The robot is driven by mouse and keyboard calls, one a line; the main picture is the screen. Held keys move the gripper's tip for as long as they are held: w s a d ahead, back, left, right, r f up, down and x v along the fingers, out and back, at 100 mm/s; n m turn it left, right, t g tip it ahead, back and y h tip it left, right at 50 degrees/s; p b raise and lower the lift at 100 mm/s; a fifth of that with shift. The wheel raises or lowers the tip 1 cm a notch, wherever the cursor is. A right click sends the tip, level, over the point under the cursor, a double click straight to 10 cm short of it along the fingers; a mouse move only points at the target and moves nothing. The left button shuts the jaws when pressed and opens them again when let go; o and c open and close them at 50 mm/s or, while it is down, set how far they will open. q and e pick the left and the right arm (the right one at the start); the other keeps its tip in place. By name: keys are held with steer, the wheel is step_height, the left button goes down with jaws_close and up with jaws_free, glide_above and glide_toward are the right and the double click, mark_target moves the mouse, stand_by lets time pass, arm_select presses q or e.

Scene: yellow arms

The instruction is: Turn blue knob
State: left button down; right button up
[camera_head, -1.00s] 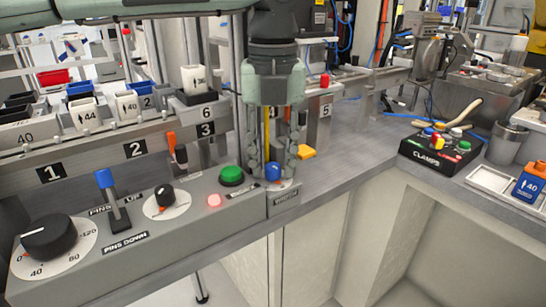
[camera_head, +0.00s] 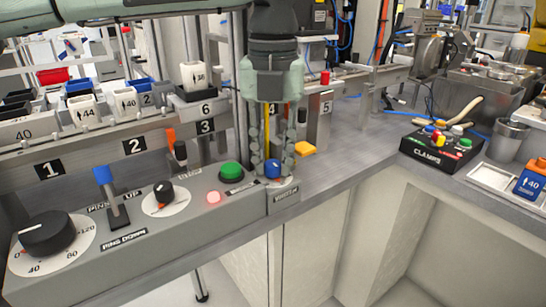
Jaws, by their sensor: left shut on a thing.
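The blue knob (camera_head: 273,168) sits at the right end of the grey control panel (camera_head: 150,243), on a small section of its own. A pale mark shows on the knob. My left gripper (camera_head: 273,158) points straight down over it, with one finger on each side, and is shut on the knob. The fingers hide the knob's sides. My right gripper is not in view.
Left of the knob are a green button (camera_head: 231,171), a lit red light (camera_head: 213,198), a small black dial (camera_head: 163,192), a blue-tipped lever (camera_head: 104,176) and a large black dial (camera_head: 46,233). A clamps box (camera_head: 440,149) stands on the right bench.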

arm_select(q)
steer(key=shift+f+m, duration=0.1)
steer(key=shift+m, duration=0.7)
steer(key=m+b, duration=0.1)
steer(key=m, duration=0.2)
steer(key=shift+m, duration=0.4)
steer(key=m, duration=0.3)
steer(key=shift+b, duration=0.3)
steer(key=shift+m, duration=1.1)
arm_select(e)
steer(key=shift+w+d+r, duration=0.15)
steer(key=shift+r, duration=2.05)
